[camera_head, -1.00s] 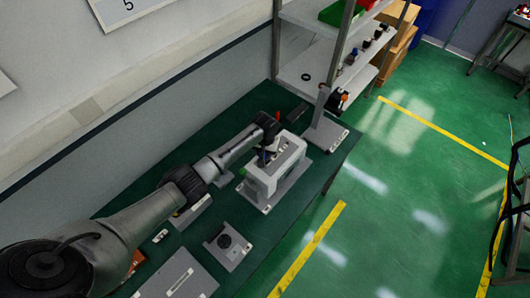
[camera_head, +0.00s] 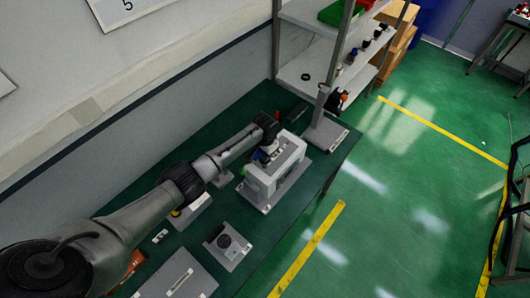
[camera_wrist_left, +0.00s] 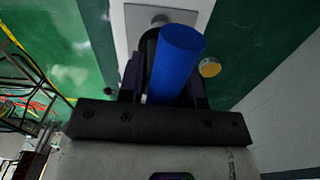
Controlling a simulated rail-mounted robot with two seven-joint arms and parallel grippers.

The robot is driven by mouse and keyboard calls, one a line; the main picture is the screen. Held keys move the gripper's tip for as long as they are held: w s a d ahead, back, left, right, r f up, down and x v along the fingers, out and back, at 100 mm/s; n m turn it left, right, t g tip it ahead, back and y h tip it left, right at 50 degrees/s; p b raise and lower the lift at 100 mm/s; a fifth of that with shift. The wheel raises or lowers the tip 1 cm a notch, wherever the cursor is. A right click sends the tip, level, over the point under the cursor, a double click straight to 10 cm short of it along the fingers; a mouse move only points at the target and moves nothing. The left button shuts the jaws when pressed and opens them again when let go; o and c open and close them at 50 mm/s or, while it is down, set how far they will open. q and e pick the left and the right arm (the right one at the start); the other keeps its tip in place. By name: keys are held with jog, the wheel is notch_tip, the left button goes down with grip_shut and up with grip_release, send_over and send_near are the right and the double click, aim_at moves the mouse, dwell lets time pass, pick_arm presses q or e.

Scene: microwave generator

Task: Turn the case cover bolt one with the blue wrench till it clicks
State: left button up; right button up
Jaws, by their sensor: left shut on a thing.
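The blue wrench (camera_wrist_left: 178,62) shows in the left wrist view as a thick blue cylinder between my left gripper's jaws (camera_wrist_left: 165,85). The gripper is shut on it. In the head view my left gripper (camera_head: 266,153) is small and partly hidden by my own arm, over the left end of the light grey case (camera_head: 266,186) on the green bench. Case cover bolt one cannot be made out, nor whether the wrench sits on it. My right gripper is in neither view.
A grey stand (camera_head: 324,130) is just beyond the case. A small plate with a black round part (camera_head: 224,241) and a flat grey box (camera_head: 180,278) lie nearer. A shelf (camera_head: 310,75) stands at the back. Open floor (camera_head: 370,220) is to the right.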

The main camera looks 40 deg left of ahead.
pick_arm(q)
jog(key=m, duration=0.3)
jog(key=shift+m, duration=0.4)
jog(key=shift+m, duration=0.3)
jog(key=m, duration=0.4)
jog(key=n, duration=0.4)
jog(key=shift+n, duration=0.4)
jog(key=n, duration=0.4)
jog(key=shift+n, duration=0.3)
